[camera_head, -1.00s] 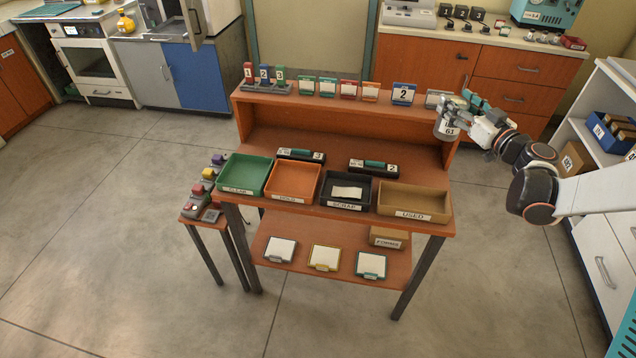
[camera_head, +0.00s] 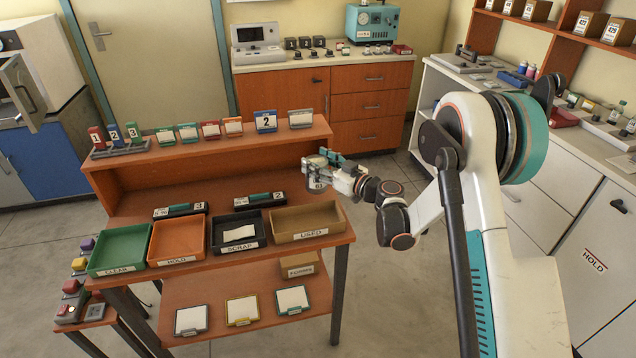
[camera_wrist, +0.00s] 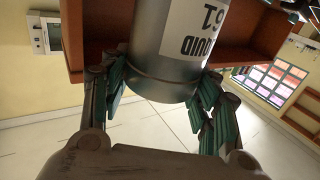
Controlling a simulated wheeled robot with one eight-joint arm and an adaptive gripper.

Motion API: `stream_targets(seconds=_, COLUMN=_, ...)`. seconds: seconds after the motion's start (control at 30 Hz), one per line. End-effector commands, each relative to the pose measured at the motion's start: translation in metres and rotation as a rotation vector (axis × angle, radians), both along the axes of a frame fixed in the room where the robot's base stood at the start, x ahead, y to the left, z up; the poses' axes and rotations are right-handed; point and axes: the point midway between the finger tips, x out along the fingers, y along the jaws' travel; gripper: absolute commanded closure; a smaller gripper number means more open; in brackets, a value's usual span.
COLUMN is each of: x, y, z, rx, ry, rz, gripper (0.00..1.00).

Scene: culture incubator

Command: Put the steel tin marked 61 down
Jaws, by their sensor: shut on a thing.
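The steel tin marked 61 (camera_wrist: 165,65) is a grey metal cylinder with a white label. In the wrist view it fills the upper middle, its label upside down. My gripper (camera_wrist: 160,92) is shut on it, with green-padded fingers on both sides. In the head view the tin (camera_head: 316,184) and my gripper (camera_head: 322,170) are at the right end of the orange-brown workbench (camera_head: 165,212), near the raised back shelf. Whether the tin touches the bench top cannot be told.
Trays marked CLEAR (camera_head: 120,249), HOLD (camera_head: 178,240), SCRAP (camera_head: 238,231) and USED (camera_head: 307,222) line the bench front. Two black numbered holders (camera_head: 260,201) lie behind them. The back shelf (camera_head: 215,150) carries several cards and upright tags. The bench top's middle left looks clear.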

Motion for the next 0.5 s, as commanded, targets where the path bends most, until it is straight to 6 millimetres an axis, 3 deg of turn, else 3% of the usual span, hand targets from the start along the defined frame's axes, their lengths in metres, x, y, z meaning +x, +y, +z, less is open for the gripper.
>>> stream_targets(seconds=0.27, x=0.0, y=0.0, z=-0.02, rx=0.0, ry=0.0, rz=0.0, gripper=0.93)
stream_targets(seconds=0.5, x=0.0, y=0.0, z=-0.053, rx=0.0, ry=0.0, rz=0.0, gripper=0.93)
